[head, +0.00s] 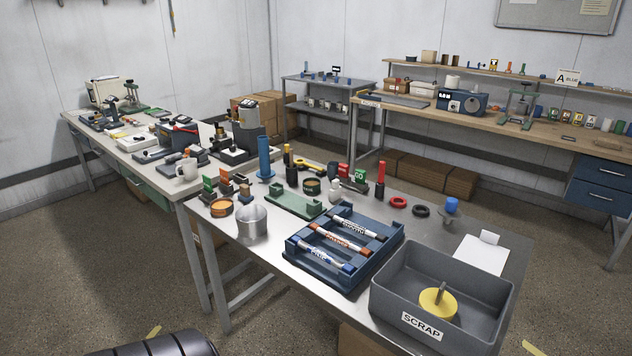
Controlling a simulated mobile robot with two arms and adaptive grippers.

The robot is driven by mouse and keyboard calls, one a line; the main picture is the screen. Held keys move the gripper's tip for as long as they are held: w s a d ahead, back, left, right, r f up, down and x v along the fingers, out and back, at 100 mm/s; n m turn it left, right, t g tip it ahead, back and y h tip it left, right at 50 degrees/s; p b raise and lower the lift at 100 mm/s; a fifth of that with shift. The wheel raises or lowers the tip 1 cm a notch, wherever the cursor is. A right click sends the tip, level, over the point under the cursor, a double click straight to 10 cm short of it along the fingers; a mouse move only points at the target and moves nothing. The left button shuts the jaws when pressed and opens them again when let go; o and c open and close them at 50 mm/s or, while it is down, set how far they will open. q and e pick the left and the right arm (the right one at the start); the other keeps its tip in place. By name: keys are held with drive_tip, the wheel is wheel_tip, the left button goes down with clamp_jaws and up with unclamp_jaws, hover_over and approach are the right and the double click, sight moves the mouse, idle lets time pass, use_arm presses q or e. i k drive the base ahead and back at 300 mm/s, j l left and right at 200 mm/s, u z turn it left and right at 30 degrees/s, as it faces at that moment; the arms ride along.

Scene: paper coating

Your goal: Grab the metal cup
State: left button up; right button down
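The metal cup (252,222) is a plain silver, open-topped cylinder. It stands upright on the near grey table (245,262), close to its left edge, left of the blue marker tray. An orange-topped round tin (221,208) stands just behind and to its left. Neither of my grippers shows in the head view, so nothing is seen touching the cup.
The blue tray (292,254) holds three markers. A grey SCRAP bin (490,309) with a yellow disc inside fills the near right. A green holder (296,204) and blue cylinder (264,158) stand behind the cup. Bare tabletop lies in front of it.

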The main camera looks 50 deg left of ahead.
sight(251, 219)
drive_tip(key=u, duration=2.15)
